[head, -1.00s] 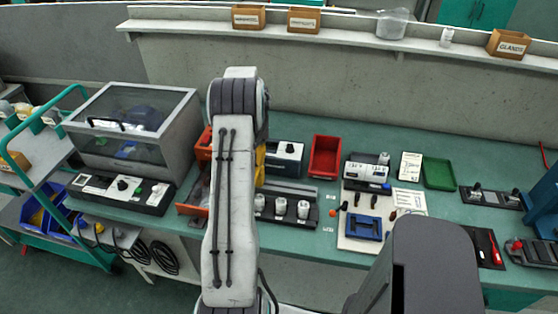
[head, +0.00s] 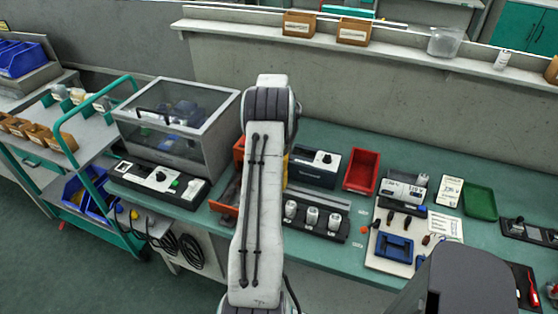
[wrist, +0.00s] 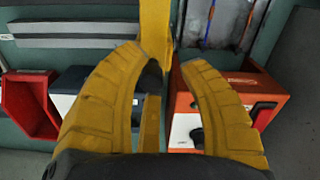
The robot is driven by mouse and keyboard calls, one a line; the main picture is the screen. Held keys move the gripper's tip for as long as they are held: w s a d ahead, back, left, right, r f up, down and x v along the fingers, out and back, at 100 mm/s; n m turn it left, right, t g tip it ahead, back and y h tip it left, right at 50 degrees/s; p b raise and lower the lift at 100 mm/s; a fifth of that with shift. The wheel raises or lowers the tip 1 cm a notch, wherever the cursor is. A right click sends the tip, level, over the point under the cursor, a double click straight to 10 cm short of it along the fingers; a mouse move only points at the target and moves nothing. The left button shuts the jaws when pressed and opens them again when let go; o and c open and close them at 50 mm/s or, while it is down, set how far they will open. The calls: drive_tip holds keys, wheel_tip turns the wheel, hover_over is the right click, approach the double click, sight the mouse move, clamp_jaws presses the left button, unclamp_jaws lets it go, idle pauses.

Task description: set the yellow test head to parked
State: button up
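In the wrist view my gripper (wrist: 170,62) has its two yellow curved fingers spread apart, with a gap between the tips. A yellow upright bar (wrist: 155,20), likely the test head, runs down from the top edge to the left fingertip. It overlaps that fingertip in the picture; I cannot tell whether they touch. A narrow yellow strip also shows between the fingers, and I cannot tell what it belongs to. In the head view my arm hides the gripper and most of this spot. An orange unit (wrist: 245,95) with a dark knob lies behind the right finger.
A black-and-white box (head: 315,167) and a red bin (head: 362,171) stand right of my arm. A rack with several white-topped parts (head: 312,215) lies in front. A clear-lidded case (head: 178,122) stands left. Further right is a board with a blue fixture (head: 394,247).

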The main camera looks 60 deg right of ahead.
drive_tip(key=shift+o, duration=0.4)
drive_tip(key=shift+s, duration=0.15)
drive_tip(key=shift+r, duration=0.1)
wheel_tip(320, 180, up, 12)
idle(0.3)
idle(0.7)
